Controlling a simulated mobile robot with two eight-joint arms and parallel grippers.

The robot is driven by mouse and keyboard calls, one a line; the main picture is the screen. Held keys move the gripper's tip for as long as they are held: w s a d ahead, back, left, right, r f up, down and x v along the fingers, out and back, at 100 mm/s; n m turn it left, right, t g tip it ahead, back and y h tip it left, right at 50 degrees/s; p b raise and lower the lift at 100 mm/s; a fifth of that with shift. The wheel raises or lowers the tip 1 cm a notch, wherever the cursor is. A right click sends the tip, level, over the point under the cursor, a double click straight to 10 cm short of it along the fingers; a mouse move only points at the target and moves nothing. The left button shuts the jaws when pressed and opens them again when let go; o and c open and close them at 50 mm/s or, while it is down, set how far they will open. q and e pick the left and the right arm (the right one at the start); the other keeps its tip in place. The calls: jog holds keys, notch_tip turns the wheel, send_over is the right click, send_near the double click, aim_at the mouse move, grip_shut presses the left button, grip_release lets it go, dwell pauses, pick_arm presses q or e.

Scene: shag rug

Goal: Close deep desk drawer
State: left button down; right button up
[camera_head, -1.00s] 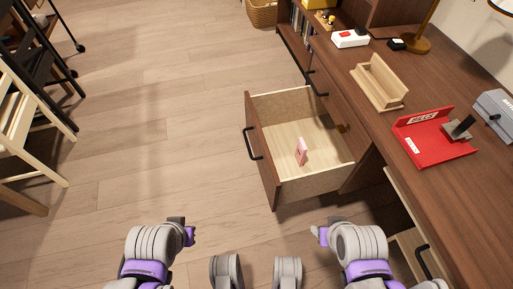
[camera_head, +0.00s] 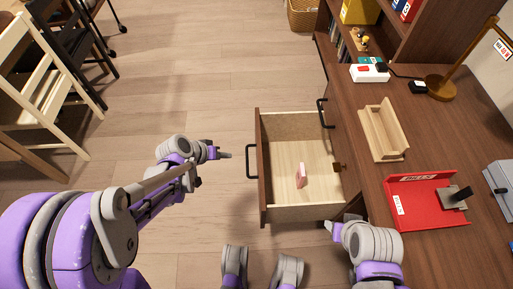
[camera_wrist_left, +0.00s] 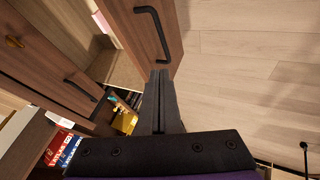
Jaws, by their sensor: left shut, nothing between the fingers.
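The deep desk drawer (camera_head: 300,213) stands pulled out from the wooden desk, with its open top showing a pale inside. Its brown front (camera_head: 262,190) faces left and carries a black handle (camera_head: 250,161). My left gripper (camera_head: 226,155) is shut and empty, a little left of the handle. In the left wrist view its dark fingers (camera_wrist_left: 160,78) lie together near the edge of the drawer front (camera_wrist_left: 140,38), below the handle (camera_wrist_left: 152,32); I cannot tell whether they touch it. My right gripper (camera_head: 331,226) is by the drawer's near right corner, its fingers too small to read.
A small pink item (camera_head: 301,177) is inside the drawer. Chairs (camera_head: 45,110) stand at the left. The floor (camera_head: 190,60) left of the drawer is clear.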

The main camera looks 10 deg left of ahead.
pick_arm(q)
jog(key=b+x, duration=0.1)
jog(key=x, duration=0.2)
jog(key=d+b+x, duration=0.1)
jog(key=x, duration=0.3)
jog(key=d+r+b+x, duration=0.1)
jog(key=x, duration=0.3)
jog(key=shift+w+d+f, duration=0.15)
jog(key=shift+d, duration=0.1)
jog(key=shift+w+d+b, duration=0.1)
jog(key=shift+d+b, duration=0.2)
jog(key=shift+d, duration=0.1)
jog(key=w+d, duration=0.2)
jog(key=d, duration=1.2)
jog(key=w+d, duration=0.3)
jog(key=d, duration=1.1)
jog(key=shift+w+p, duration=0.3)
jog(key=shift+w, duration=0.05)
jog(key=shift+d, duration=0.25)
